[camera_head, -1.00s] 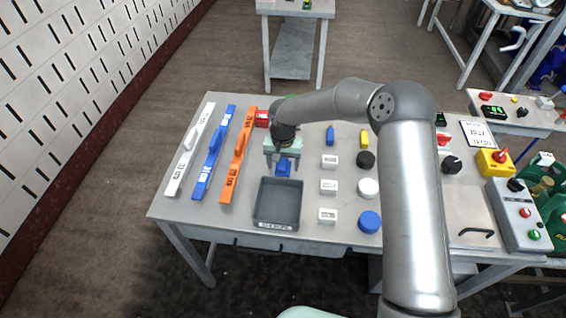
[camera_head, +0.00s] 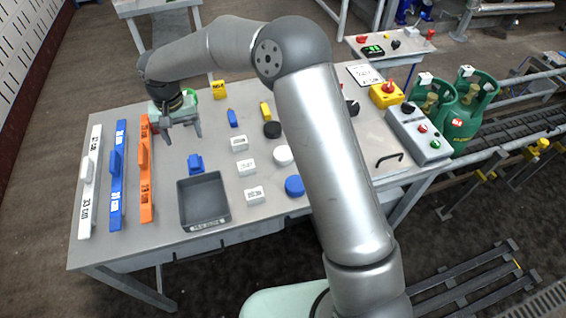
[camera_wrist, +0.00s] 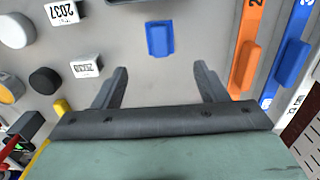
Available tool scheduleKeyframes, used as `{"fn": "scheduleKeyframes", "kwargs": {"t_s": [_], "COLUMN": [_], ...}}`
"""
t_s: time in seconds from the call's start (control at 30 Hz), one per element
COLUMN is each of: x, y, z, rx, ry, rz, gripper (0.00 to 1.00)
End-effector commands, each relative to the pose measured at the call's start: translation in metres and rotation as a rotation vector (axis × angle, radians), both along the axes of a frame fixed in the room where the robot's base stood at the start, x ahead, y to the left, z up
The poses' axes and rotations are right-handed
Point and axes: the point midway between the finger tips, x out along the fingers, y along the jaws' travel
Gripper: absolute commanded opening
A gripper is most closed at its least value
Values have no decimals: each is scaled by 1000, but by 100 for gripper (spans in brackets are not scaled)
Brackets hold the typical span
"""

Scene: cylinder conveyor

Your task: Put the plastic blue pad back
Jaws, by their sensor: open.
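A small blue block (camera_head: 195,164) with a raised grip lies on the table just behind the grey tray; it also shows in the wrist view (camera_wrist: 160,40). A round blue disc (camera_head: 294,186) lies at the table's front, right of a white label block. I cannot tell from looks alone which of the two is the pad. My gripper (camera_head: 183,138) is open and empty above the table, behind the blue block and apart from it. In the wrist view, the spread fingers of my gripper (camera_wrist: 160,78) have bare table between them, with the block beyond.
The grey tray (camera_head: 222,216) looks empty. White, blue and orange (camera_head: 146,206) bars lie at the left. A white disc (camera_head: 283,155) and black disc (camera_head: 272,130) stand beside label blocks (camera_head: 247,167). My arm crosses the right side; a control box (camera_head: 420,135) is beyond it.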

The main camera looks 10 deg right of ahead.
Motion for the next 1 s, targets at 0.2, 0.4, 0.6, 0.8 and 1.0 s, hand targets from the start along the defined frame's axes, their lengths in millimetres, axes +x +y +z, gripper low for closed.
{"fn": "scheduleKeyframes", "kwargs": {"t_s": [0.2, 0.4, 0.6, 0.8, 1.0], "x": [-12, -66, -158, -244, -279], "y": [-39, -156, -265, -317, -328], "z": [24, 71, 97, 92, 82], "rx": [-43, -127, -125, -44, 4], "ry": [-22, -41, -38, -45, -54], "rz": [22, 22, -52, -124, -148], "gripper": [66, 66, 66, 66, 66]}}
